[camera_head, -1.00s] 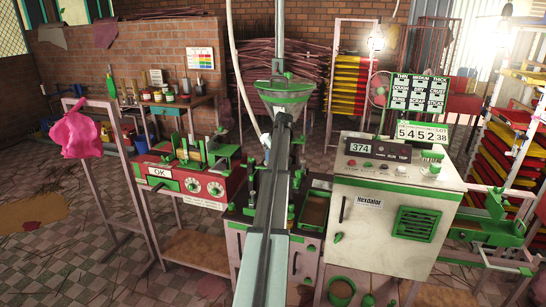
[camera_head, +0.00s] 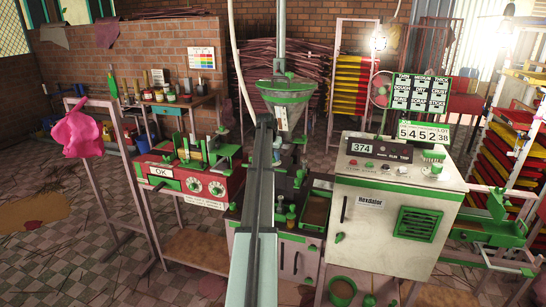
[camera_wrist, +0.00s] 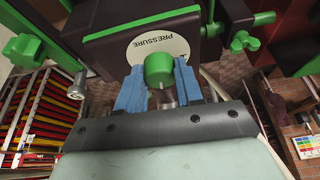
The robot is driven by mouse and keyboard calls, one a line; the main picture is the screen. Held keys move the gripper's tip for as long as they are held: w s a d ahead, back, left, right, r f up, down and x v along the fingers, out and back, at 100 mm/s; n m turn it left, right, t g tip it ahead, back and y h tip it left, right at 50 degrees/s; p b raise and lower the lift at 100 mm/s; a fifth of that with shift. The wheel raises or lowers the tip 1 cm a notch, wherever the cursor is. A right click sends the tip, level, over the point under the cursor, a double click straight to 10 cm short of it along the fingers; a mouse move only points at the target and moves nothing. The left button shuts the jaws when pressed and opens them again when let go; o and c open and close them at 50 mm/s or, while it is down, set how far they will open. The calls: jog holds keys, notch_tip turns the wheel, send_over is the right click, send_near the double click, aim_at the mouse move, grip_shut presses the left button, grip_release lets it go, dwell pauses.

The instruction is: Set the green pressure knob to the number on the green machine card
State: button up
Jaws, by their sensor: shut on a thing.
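The green pressure knob (camera_wrist: 158,68) shows in the wrist view in front of a white round dial plate (camera_wrist: 152,45) printed PRESSURE. My gripper (camera_wrist: 160,88) has its two blue fingers on either side of the knob and is shut on it. Most of the dial's scale is hidden by the knob and fingers or too small to read. In the head view my arm covers the knob. A board of black and white cards (camera_head: 420,92) with green trim stands at the back right, its small print not clearly legible. I cannot tell which card is the green machine's.
A white cabinet (camera_head: 385,215) with a 374 display and a green grille stands right of my arm. A lot sign (camera_head: 424,132) reads 5452 38. A red machine (camera_head: 190,182) marked OK stands to the left. A green lever (camera_wrist: 243,41) is near the fingers in the wrist view.

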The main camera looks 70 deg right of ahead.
jog(key=m, duration=0.2)
jog(key=m+g, duration=0.1)
jog(key=m, duration=0.1)
jog(key=m+g, duration=0.1)
jog(key=m, duration=0.1)
jog(key=shift+w+d+y, duration=0.15)
jog(key=shift+w+y, duration=0.15)
jog(key=shift+y, duration=0.1)
jog(key=m+y, duration=0.1)
jog(key=m, duration=0.2)
jog(key=m+g, duration=0.1)
jog(key=m, duration=0.2)
jog(key=shift+d+g+y, duration=0.1)
jog(key=shift+g+y, duration=0.2)
jog(key=shift+y, duration=0.1)
jog(key=o, duration=1)
jog(key=shift+o, duration=0.2)
jog(key=v, duration=1.3)
jog(key=shift+w+r, duration=0.2)
jog(key=shift+r, duration=0.15)
